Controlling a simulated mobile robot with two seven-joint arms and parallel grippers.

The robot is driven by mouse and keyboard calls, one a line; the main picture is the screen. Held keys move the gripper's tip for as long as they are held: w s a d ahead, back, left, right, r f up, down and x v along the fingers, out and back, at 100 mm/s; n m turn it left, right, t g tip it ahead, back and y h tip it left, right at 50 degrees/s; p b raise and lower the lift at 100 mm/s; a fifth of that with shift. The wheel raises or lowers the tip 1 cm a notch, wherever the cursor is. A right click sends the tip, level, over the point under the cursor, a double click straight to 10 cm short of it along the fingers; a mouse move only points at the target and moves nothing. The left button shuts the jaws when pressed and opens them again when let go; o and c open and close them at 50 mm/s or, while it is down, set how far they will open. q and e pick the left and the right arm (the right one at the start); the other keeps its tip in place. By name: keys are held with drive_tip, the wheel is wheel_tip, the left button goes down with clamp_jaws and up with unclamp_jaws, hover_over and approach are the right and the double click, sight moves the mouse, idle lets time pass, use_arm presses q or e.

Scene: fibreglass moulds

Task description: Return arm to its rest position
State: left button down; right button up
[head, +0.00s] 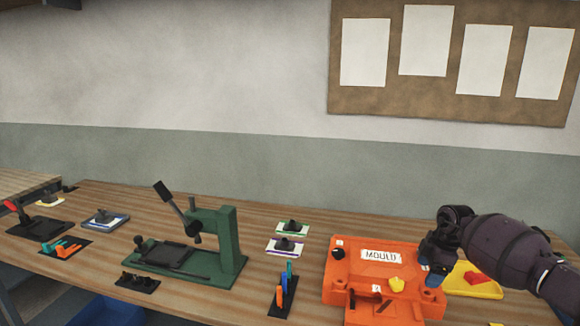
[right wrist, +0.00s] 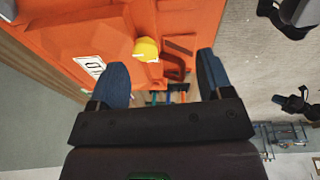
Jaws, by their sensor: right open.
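My right arm comes in from the right in the head view. Its gripper (head: 436,262) is over the right side of the orange mould (head: 345,268), which bears a white "MOULD" label and a yellow knob (head: 397,284). In the right wrist view the two blue fingertips of the right gripper (right wrist: 163,82) stand wide apart with nothing held between them. The orange mould (right wrist: 95,30) and its yellow knob (right wrist: 146,49) lie beyond the fingers. I cannot tell whether the gripper touches the mould.
A yellow tray (head: 462,288) with a red piece lies right of the mould, partly behind my arm. A green lever press (head: 228,245) stands mid-table. A rack of coloured sticks (head: 284,290) stands between press and mould. Several small items lie at the left.

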drive_tip(key=a+r+n+t+y, duration=0.3)
drive_tip(key=a+r+t+y, duration=0.25)
drive_tip(key=a, duration=0.55)
drive_tip(key=a+r+n+t+y, duration=0.45)
drive_tip(key=a+y, duration=0.25)
drive_tip(key=a, duration=0.4)
drive_tip(key=s+d+f+m+h+b, duration=0.1)
drive_tip(key=s+d+f+m+h, duration=0.3)
drive_tip(key=s+f+m, duration=0.3)
drive_tip(key=s+d+f+m+h+b, duration=0.1)
drive_tip(key=s+d+f+m+h, duration=0.3)
drive_tip(key=s+f+m, duration=0.4)
drive_tip(key=s+d+f+m+h+b, duration=0.1)
drive_tip(key=s+d+f+m+h, duration=0.3)
drive_tip(key=s+f, duration=1.1)
drive_tip(key=s+m+h, duration=0.2)
drive_tip(key=s+m, duration=0.1)
drive_tip(key=s, duration=0.5)
drive_tip(key=shift+d+h, duration=0.2)
drive_tip(key=shift+h, duration=0.15)
drive_tip(key=shift+f+m, duration=0.1)
drive_tip(key=shift+m, duration=0.15)
